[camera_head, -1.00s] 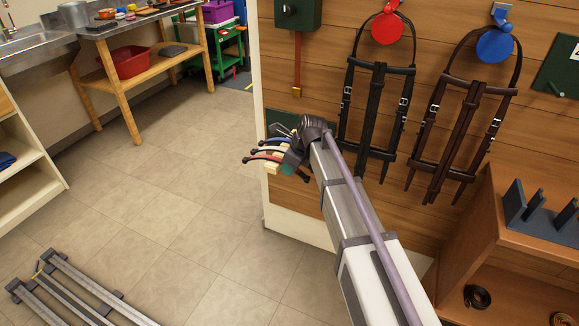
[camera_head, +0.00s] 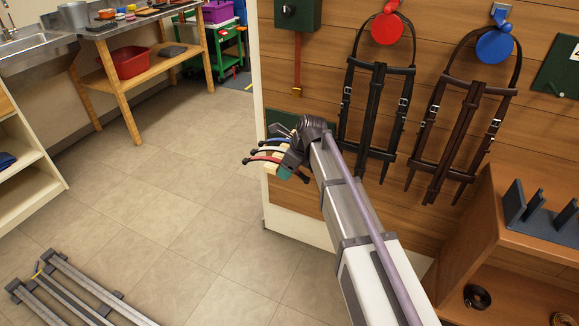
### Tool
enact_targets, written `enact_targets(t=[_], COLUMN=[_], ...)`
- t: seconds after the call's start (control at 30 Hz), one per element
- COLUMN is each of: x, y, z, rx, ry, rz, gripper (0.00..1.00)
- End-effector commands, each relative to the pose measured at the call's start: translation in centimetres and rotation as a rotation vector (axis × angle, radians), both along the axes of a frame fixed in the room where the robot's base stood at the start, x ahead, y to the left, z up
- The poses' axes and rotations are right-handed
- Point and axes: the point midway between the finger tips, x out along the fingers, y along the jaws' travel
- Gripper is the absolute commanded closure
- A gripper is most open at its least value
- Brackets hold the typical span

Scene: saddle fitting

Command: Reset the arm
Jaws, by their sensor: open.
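My arm reaches up from the lower right, and its wrist end stands in front of the wood-panelled wall. My gripper (camera_head: 280,131) is at the far end of the arm, small and partly hidden by the wrist. Its jaws are open, and I see nothing held between them. Blue, white and red curved parts with dark tips stick out to the left below it, over the floor.
Two bridles, one black (camera_head: 376,112) and one brown (camera_head: 462,125), hang on the wall right of the wrist. A wooden cabinet (camera_head: 484,218) stands lower right. A workbench (camera_head: 118,80) is at the back left. A grey metal frame (camera_head: 75,290) lies lower left. The middle floor is open.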

Motion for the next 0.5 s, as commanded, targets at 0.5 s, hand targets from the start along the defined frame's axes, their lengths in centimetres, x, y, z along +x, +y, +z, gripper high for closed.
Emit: enact_targets(t=[0.5], x=[-0.3], y=[-0.6], z=[1.9], rx=[0.000], ry=[0.000], rz=[0.000], gripper=[0.32])
